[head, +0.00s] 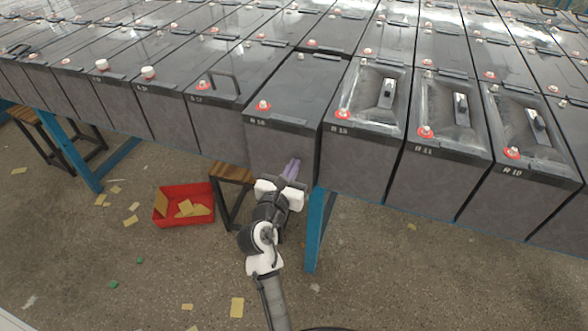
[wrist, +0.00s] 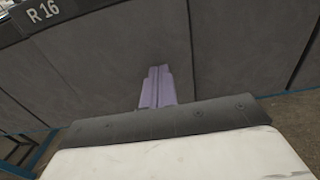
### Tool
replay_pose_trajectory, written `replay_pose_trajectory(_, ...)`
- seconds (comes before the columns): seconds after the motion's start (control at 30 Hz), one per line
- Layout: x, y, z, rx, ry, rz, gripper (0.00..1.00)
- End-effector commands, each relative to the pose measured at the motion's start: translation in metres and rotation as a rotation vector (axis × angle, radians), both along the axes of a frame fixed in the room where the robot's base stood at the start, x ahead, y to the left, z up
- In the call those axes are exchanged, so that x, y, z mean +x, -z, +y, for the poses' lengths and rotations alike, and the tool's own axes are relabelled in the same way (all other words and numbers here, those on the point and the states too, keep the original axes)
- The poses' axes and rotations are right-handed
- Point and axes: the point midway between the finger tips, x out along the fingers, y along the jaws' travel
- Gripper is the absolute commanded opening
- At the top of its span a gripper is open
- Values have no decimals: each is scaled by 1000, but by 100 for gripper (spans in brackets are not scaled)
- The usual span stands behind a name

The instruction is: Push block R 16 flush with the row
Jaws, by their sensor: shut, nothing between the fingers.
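Block R 16 (head: 282,142) is a dark grey battery block with a black lid and a red-ringed terminal, in the middle of the front row. Its front face stands a little proud of its neighbours. In the wrist view its label and grey face (wrist: 110,60) fill the upper left and middle. My gripper (head: 291,166) is shut and empty, its purple fingers pointing at the lower front face of R 16. The fingers also show in the wrist view (wrist: 158,86), close to the face; I cannot tell if they touch it. The lower face is partly hidden by my gripper.
Neighbouring blocks R 17 (head: 220,128) and the one marked R 15 (head: 360,150) stand close on either side. A blue table leg (head: 319,230) and a wooden stool (head: 232,174) are below. A red bin (head: 184,220) with yellow cards sits on the floor, with scraps around it.

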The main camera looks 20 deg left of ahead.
Motion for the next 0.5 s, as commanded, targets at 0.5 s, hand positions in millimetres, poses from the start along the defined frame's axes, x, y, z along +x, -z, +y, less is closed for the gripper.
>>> replay_pose_trajectory(0.5,3,-2,0,-1,1,0,0)
